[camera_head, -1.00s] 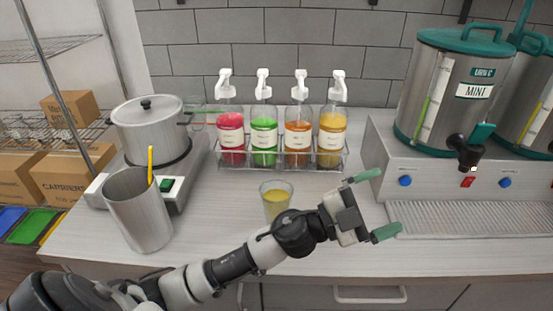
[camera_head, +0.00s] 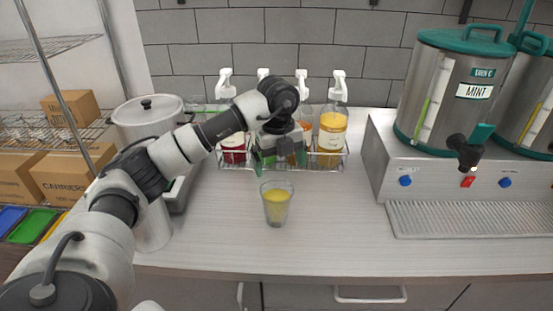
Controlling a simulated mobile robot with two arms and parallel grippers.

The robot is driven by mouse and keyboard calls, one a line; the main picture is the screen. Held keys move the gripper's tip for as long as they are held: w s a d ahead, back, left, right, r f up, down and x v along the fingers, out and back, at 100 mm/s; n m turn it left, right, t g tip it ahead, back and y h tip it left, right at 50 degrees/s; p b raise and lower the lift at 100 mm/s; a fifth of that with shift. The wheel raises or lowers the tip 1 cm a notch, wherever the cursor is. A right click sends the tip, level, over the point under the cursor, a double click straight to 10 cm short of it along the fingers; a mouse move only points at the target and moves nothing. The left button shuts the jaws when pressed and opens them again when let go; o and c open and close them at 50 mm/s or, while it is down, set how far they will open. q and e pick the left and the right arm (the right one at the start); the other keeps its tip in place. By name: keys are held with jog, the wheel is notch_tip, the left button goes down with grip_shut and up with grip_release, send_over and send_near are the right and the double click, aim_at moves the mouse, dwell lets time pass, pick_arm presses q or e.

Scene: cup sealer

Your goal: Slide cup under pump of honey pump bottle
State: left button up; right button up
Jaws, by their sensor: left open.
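A clear cup (camera_head: 277,205) with yellow liquid stands upright on the counter, in front of the wire rack. Pump bottles with white pump heads stand in the rack: red (camera_head: 232,150), green, orange and yellow (camera_head: 332,135). Their labels are too small to read, so I cannot tell which is honey. My left gripper (camera_head: 279,162) is open, between the cup and the rack in the picture. Its fingers are just above and behind the cup's rim, apart from it. My left arm and gripper hide the green bottle and part of the red and orange ones. My right gripper is not in view.
A grey dispenser labelled MINT (camera_head: 450,95) with a drip tray (camera_head: 465,218) fills the right side. A lidded pot (camera_head: 147,112) stands at left, partly behind my arm. The counter (camera_head: 335,220) right of the cup is clear.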

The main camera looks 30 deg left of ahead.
pick_arm(q)
jog(key=shift+a+r, duration=0.2)
jog(key=shift+a, duration=0.25)
jog(key=p, duration=0.3)
send_near(277, 193)
jog(key=s+f, duration=0.1)
jog(key=d+f, duration=0.1)
jog(key=f, duration=0.1)
jog(key=s+d+f, duration=0.1)
jog(key=f, duration=0.1)
jog(key=shift+s+f, duration=0.1)
jog(key=shift+s, duration=0.25)
jog(key=shift+d+f, duration=0.1)
jog(key=shift+f, duration=0.7)
